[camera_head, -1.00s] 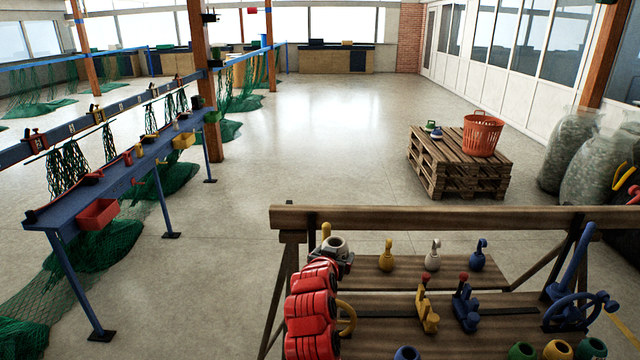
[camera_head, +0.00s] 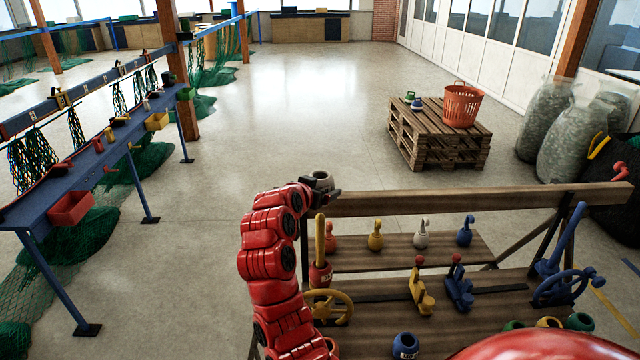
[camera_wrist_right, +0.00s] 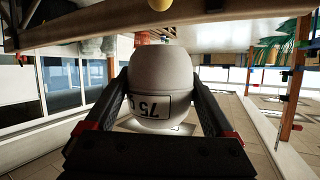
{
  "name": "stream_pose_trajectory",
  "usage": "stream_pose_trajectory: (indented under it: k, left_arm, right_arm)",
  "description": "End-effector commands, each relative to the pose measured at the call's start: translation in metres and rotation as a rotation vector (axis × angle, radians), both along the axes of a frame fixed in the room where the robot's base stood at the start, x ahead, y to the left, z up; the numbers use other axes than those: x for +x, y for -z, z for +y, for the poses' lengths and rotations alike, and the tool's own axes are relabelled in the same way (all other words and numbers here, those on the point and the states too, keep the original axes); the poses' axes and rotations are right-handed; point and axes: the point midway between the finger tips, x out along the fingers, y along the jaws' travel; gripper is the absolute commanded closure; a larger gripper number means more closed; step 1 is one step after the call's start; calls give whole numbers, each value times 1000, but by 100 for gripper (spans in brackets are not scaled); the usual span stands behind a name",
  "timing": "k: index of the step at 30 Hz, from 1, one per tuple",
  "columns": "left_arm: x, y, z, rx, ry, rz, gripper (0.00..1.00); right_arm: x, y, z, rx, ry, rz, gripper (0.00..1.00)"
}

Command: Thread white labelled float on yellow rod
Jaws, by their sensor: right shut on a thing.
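My right gripper (camera_head: 322,186) is shut on the white labelled float (camera_head: 320,176), above the left end of the bench's back beam. In the right wrist view the float (camera_wrist_right: 148,75) sits between the two fingers, its label reading 75 upside down. The yellow rod (camera_head: 320,235) stands upright at the bench's left end, below the gripper in the picture, with a red float (camera_head: 320,274) at its foot. The white float is apart from the rod. A yellow round end (camera_wrist_right: 160,4) shows at the top of the wrist view. My left gripper is not in view.
Hooked floats in yellow (camera_head: 375,236), white (camera_head: 421,234) and blue (camera_head: 465,233) stand on the bench shelf. A yellow handwheel (camera_head: 329,307), levers (camera_head: 459,288) and a blue float (camera_head: 405,345) are nearer. The wooden back beam (camera_head: 440,201) runs across.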

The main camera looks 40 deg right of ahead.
Motion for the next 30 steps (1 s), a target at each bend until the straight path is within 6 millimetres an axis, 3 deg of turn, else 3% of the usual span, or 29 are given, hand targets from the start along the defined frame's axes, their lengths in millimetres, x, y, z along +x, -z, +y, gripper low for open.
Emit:
stream_pose_trajectory:
  k: [10,30]
  left_arm:
    - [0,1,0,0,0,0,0]
    - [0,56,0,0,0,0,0]
  right_arm:
    - [0,29,0,2,0,3,74]
    - [0,82,0,-1,1,1,74]
